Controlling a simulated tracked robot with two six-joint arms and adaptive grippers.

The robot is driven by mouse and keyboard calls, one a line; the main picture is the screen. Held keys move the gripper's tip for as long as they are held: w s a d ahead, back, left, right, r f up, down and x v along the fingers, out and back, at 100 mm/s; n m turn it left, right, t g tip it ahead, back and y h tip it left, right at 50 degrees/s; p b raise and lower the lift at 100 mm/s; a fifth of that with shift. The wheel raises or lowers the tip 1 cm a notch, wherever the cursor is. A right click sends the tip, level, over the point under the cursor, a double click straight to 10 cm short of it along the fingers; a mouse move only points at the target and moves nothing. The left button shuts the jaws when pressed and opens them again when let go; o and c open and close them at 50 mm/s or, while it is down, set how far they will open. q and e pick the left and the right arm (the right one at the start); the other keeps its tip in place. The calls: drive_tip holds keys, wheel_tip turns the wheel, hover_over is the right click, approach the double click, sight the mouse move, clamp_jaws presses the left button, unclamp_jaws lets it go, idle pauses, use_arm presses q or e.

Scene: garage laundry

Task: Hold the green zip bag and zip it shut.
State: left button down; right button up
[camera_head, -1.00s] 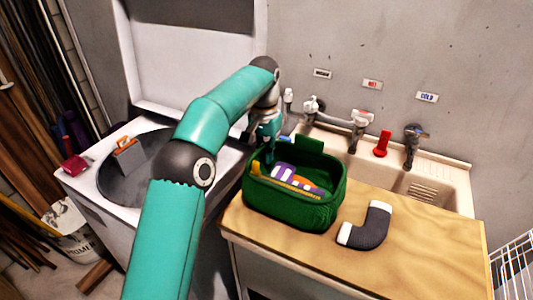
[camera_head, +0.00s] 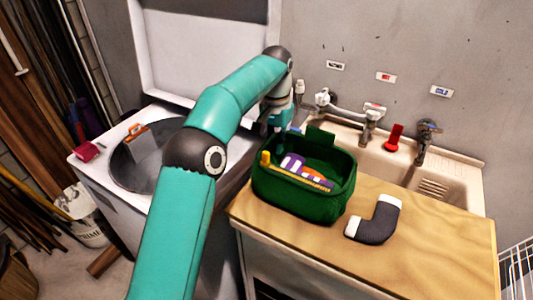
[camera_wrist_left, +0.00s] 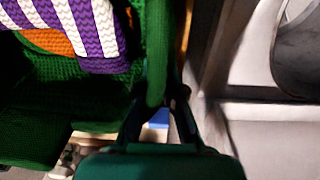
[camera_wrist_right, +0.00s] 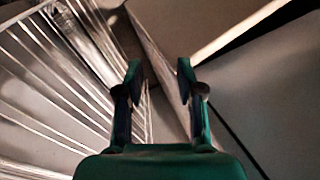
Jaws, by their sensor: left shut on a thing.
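The green zip bag (camera_head: 302,202) stands open on the wooden counter. Striped purple-and-white and orange cloth (camera_head: 295,166) shows inside it. My left gripper (camera_head: 277,130) is at the bag's back left rim. In the left wrist view its fingers (camera_wrist_left: 162,97) are shut on the green rim, and the striped cloth (camera_wrist_left: 85,28) lies beside them. My right gripper (camera_wrist_right: 160,70) is open and empty in the right wrist view, away from the bag.
A dark grey sock with white ends (camera_head: 378,222) lies on the counter (camera_head: 420,225) right of the bag. A sink with taps (camera_head: 370,125) is behind. An open washer (camera_head: 150,170) stands left. A white wire rack (camera_wrist_right: 50,70) is near my right gripper.

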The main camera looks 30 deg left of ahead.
drive_tip(key=w+d+r, duration=0.2)
drive_tip(key=d, duration=0.7)
drive_tip(key=w+a+r+m+t, duration=0.3)
drive_tip(key=w+r+m+t, duration=0.6)
drive_tip(key=w+r+m, duration=1.45)
drive_tip(key=w+a+r+n+y, duration=0.1)
drive_tip(key=a+r, duration=0.3)
drive_tip(key=w+a+r+n+y, duration=0.1)
drive_tip(key=a+r, duration=0.3)
drive_tip(key=a, duration=0.1)
drive_tip(key=w+a+r+n+y, duration=0.1)
drive_tip(key=a+r, duration=0.2)
drive_tip(key=a, duration=0.2)
drive_tip(key=shift+w+r+n, duration=0.25)
drive_tip(key=shift+r+n, duration=0.1)
drive_tip(key=shift+r, duration=0.05)
drive_tip(key=s+a+r+n+g+y, duration=0.1)
drive_tip(key=a+r+y, duration=0.1)
drive_tip(key=a, duration=0.4)
drive_tip(key=s+a+r+y, duration=0.2)
drive_tip(key=a, duration=0.4)
drive_tip(key=n+g+y, duration=0.3)
drive_tip(key=n+g, duration=0.1)
drive_tip(key=g, duration=0.6)
approach(269, 155)
drive_tip(key=x, duration=1.1)
drive_tip(key=shift+w, duration=0.1)
